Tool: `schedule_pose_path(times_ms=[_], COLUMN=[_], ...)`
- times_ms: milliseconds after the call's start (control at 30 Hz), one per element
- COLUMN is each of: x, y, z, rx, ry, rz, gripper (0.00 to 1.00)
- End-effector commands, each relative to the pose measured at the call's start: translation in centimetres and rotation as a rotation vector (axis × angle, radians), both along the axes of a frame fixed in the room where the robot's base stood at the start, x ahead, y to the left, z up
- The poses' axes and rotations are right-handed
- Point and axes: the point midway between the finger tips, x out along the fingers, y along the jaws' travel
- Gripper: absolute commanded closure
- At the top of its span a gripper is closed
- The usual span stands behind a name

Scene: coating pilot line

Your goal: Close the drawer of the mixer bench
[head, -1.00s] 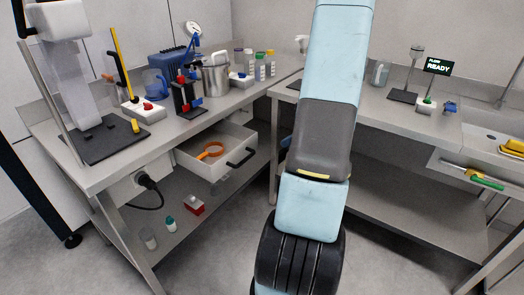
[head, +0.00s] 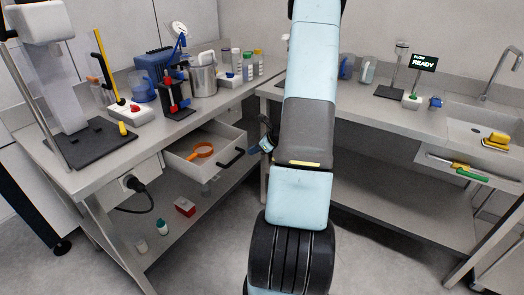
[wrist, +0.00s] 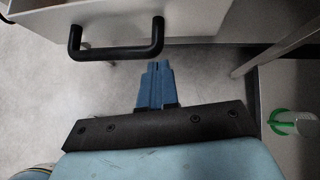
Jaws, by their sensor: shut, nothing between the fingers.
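The white drawer (head: 222,152) of the mixer bench (head: 88,180) stands pulled out, with an orange-handled thing (head: 201,150) lying inside. Its black bar handle (head: 232,158) is on the front panel. In the wrist view the handle (wrist: 116,52) is at the upper left on the drawer front (wrist: 200,14). My gripper (head: 266,146) is just right of the handle in the head view, partly hidden by my arm.
A red box (head: 185,207) and small bottles (head: 162,227) stand on the shelf below the drawer. A black plug with its cable (head: 136,184) is on the bench front. A green and white object (wrist: 292,122) is at the right in the wrist view. Grey floor shows beneath my fingers.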

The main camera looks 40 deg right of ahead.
Motion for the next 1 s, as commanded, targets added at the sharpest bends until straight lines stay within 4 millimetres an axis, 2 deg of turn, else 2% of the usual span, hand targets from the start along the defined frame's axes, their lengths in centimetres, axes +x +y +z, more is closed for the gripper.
schedule_pose_path(times_ms=[133, 667, 867, 1000], x=[0.8, 1.3, 3.6, 6.5], y=[0.5, 0.7, 1.6, 2.6], z=[0.0, 0.0, 0.0, -0.1], rx=[-0.001, 0.0, 0.0, 0.0], ry=[0.001, 0.001, -0.001, 0.0], rz=[0.001, 0.001, 0.004, 0.004], gripper=[1.0, 1.0, 1.0, 1.0])
